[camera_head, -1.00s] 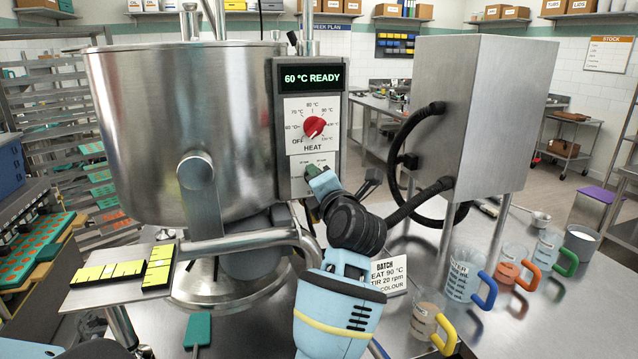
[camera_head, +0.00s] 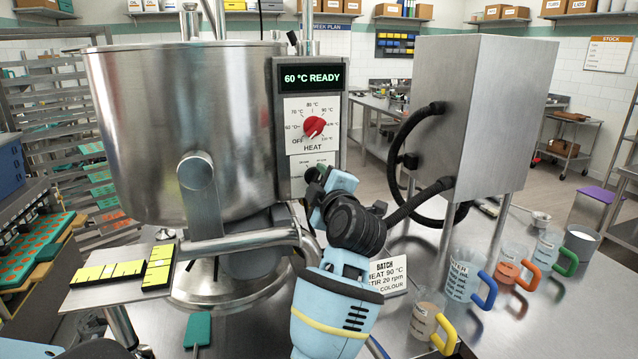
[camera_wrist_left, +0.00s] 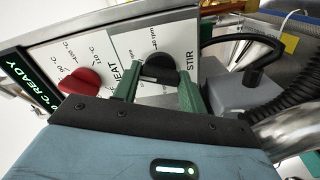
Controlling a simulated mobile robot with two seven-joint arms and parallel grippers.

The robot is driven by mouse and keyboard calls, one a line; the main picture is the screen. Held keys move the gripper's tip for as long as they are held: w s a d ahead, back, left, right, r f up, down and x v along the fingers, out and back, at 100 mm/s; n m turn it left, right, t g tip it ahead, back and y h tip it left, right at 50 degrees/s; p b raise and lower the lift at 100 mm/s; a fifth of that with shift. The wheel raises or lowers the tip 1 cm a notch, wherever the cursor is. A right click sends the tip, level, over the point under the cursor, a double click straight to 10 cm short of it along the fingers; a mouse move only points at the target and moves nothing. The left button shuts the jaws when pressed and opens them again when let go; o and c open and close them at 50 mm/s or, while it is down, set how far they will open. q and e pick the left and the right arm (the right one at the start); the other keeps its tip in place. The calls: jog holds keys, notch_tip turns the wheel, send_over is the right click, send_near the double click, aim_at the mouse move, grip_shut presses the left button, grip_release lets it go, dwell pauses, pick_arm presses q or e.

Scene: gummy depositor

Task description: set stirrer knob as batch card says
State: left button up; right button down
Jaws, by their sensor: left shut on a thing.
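The black stirrer knob (camera_wrist_left: 160,68) sits on the white STIR plate (camera_wrist_left: 135,48) in the left wrist view. My left gripper (camera_wrist_left: 158,88) is shut on it, with one green finger on each side. In the head view my left gripper (camera_head: 316,184) is at the STIR plate (camera_head: 312,162), under the heat dial, and hides the stirrer knob there. The pointer and most scale marks cannot be read. My right gripper is not in view.
The red heat knob (camera_head: 314,127) is just above; the display (camera_head: 312,77) reads 60 °C READY. The steel kettle (camera_head: 180,130) stands left, a steel box (camera_head: 480,110) with black hoses right. Several jugs, one with a blue handle (camera_head: 463,278), stand on the right of the table.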

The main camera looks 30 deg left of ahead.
pick_arm(q)
jog(key=shift+r+m, duration=0.1)
jog(key=shift+m, duration=0.6)
jog(key=o, duration=1)
jog(key=shift+d, duration=0.1)
